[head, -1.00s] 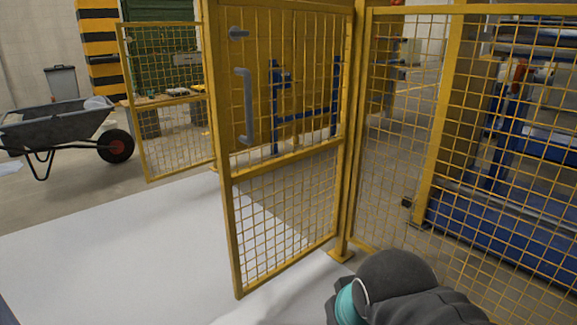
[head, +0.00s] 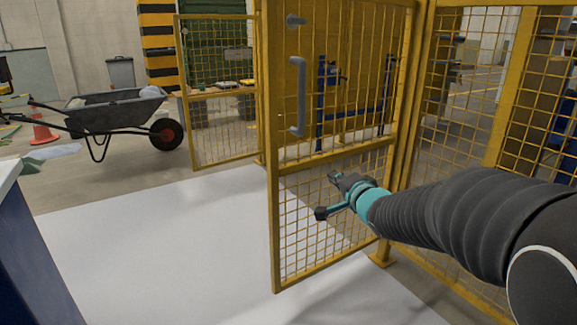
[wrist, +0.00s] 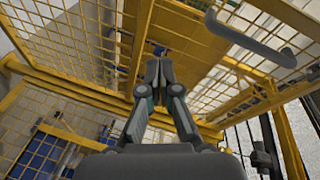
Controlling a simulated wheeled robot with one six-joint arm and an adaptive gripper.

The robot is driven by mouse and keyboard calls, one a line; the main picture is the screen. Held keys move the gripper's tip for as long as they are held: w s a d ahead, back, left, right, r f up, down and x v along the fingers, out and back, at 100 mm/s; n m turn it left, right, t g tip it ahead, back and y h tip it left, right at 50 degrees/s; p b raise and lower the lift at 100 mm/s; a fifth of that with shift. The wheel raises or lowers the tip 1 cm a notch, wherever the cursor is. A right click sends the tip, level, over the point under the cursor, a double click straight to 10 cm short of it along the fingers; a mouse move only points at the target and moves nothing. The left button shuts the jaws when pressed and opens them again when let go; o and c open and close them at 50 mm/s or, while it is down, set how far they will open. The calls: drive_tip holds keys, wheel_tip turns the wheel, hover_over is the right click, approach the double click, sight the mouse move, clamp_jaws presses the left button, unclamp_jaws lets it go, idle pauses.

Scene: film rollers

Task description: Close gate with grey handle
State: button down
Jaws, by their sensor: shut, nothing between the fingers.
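The yellow mesh gate (head: 272,215) stands swung open, its hinge side at the post on the right. Its grey handle (head: 297,97) is a vertical bar on the upper panel near the free edge, with a small grey knob (head: 295,20) above it. My gripper (head: 334,176) is in front of the gate's lower half, below and right of the handle, and apart from the handle. In the wrist view my gripper (wrist: 153,65) is shut and empty, pointing at the yellow frame. The grey handle (wrist: 255,40) shows there at the upper right.
Fixed mesh fence (head: 470,130) stands at the right, close to my arm. Another yellow mesh panel (head: 220,110) stands behind the gate at left. A wheelbarrow (head: 110,112) and an orange cone (head: 42,130) are farther left. The white floor (head: 170,240) before the gate is clear.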

sight(279, 159)
drive_tip(key=w+a+y, duration=0.1)
drive_tip(key=w+a, duration=0.3)
drive_tip(key=w+a+f+y, duration=0.1)
drive_tip(key=w+a+y, duration=0.1)
drive_tip(key=w+a, duration=0.3)
drive_tip(key=w+a+f+m+y+b, duration=0.1)
drive_tip(key=w+a+y, duration=0.1)
drive_tip(key=w+a, duration=0.2)
drive_tip(key=shift+w+a+f+g, duration=0.15)
drive_tip(key=shift+w+a+g, duration=0.2)
drive_tip(key=shift+w, duration=0.2)
